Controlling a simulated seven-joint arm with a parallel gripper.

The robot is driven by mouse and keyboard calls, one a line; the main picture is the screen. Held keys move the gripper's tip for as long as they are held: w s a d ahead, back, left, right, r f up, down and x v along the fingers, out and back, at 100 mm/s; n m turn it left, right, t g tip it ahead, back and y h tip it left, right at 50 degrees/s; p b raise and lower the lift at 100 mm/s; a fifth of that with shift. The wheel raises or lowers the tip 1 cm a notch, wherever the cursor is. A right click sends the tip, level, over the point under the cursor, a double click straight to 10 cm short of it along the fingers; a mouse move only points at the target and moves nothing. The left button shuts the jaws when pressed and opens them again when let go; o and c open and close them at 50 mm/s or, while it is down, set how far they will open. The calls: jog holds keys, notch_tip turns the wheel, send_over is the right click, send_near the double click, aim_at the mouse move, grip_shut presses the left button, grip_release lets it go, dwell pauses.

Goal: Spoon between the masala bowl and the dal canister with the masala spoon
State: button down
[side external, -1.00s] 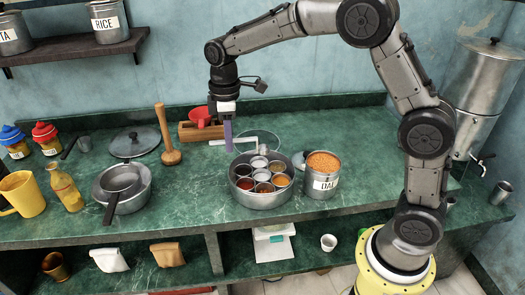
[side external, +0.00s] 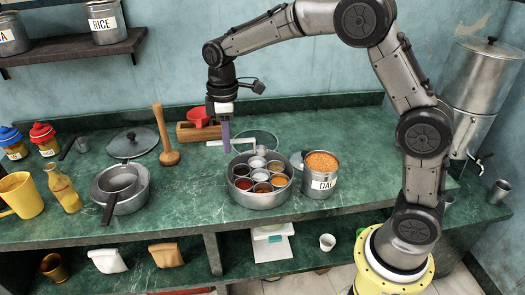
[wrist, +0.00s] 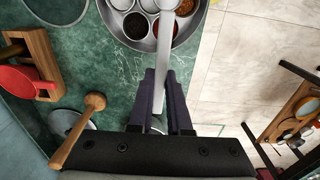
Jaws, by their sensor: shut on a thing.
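The masala bowl (side external: 260,198) is a round steel tin on the green counter, with several small cups of coloured spices inside. The dal canister (side external: 320,184), full of orange dal, stands close to its right. My gripper (side external: 226,150) is pointing down above the counter, at the back left of the bowl. In the wrist view, its fingers (wrist: 160,95) are shut on the pale masala spoon (wrist: 168,50). The spoon's handle reaches out over the bowl (wrist: 150,43). Its far end is cut off in the wrist view and looks small above the bowl's back cups in the side view.
Pans (side external: 120,190), a yellow mug (side external: 20,195) and a bottle (side external: 62,190) are further left. The counter's front left of the bowl is clear.

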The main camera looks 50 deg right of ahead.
jog(key=shift+s+f, duration=0.3)
jog(key=shift+s, duration=0.05)
jog(key=s+d+r+m, duration=0.1)
jog(key=s+d+m, duration=0.2)
jog(key=s+d, duration=0.2)
jog(key=s+d+r+m+t, duration=0.1)
jog(key=s+d, duration=0.4)
jog(key=d, duration=0.5)
jog(key=shift+s+r+m, duration=0.2)
jog(key=shift+s+m, duration=0.2)
jog(key=shift+m, duration=0.5)
notch_tip(320, 180, down, 6)
jog(key=s+t+y, duration=0.1)
jog(key=t, duration=0.1)
jog(key=shift+s+d+t, duration=0.15)
jog(key=shift+s+t, duration=0.1)
jog(key=shift+t, duration=0.15)
jog(key=shift+w+f, duration=0.1)
